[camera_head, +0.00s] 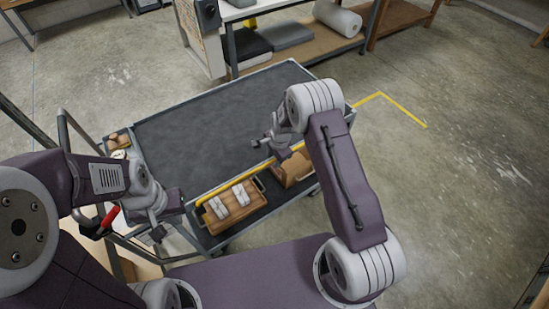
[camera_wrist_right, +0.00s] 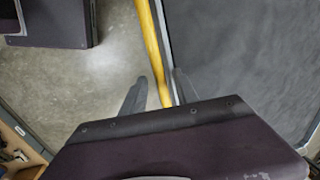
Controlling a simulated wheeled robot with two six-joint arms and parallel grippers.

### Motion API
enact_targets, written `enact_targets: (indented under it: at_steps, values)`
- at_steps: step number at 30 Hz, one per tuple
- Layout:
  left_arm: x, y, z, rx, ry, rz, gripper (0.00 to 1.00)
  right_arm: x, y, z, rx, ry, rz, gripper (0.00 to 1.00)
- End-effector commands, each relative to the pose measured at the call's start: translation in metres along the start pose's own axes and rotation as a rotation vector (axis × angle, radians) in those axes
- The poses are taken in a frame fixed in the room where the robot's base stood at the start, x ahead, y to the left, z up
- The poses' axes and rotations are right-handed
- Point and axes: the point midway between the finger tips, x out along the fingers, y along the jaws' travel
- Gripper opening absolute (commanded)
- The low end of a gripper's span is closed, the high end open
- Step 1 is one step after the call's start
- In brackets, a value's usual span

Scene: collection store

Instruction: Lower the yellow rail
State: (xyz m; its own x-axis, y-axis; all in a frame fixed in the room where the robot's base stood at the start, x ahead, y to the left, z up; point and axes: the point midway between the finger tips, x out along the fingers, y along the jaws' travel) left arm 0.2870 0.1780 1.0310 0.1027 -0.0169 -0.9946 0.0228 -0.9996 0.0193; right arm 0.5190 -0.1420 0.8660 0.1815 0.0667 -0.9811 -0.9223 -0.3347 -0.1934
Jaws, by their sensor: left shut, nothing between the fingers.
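The yellow rail (camera_head: 235,181) runs along the near long side of the grey-topped cart (camera_head: 200,116), above the lower shelf. My right gripper (camera_head: 264,144) is over the rail's right part. In the right wrist view the rail (camera_wrist_right: 152,45) runs down between the two spread fingers of my right gripper (camera_wrist_right: 160,90), with gaps visible beside it; the gripper is open. Whether the rail lies fully between the fingers in depth I cannot tell. My left gripper (camera_head: 172,205) is shut and empty, near the cart's left end, left of the rail.
A wooden tray (camera_head: 236,217) with white bundles and a brown box (camera_head: 291,170) sit on the cart's lower shelf. A red handle (camera_head: 109,216) is by the cart's left end. A shelf rack (camera_head: 285,60) stands behind. Floor at right is clear, with a yellow line (camera_head: 400,108).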

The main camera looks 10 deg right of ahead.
Motion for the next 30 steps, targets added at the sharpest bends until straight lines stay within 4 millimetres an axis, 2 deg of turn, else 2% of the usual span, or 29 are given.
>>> enact_targets:
  at_steps: [5,15,18,30]
  values:
    - [0.000,0.000,0.000,0.000,0.000,0.000,0.00,-0.005,-0.001,0.000,0.000,0.000,-0.002,0.36]
    - [0.004,0.000,0.000,0.000,0.000,0.000,0.00,-0.073,-0.001,-0.001,0.000,0.001,-0.003,0.36]
    - [0.004,0.000,0.000,0.000,0.000,0.000,0.00,-0.085,-0.001,-0.001,0.000,0.000,-0.001,0.36]
    - [0.004,0.000,0.000,0.000,0.000,0.000,0.00,-0.090,-0.001,0.000,0.000,0.000,0.001,0.36]
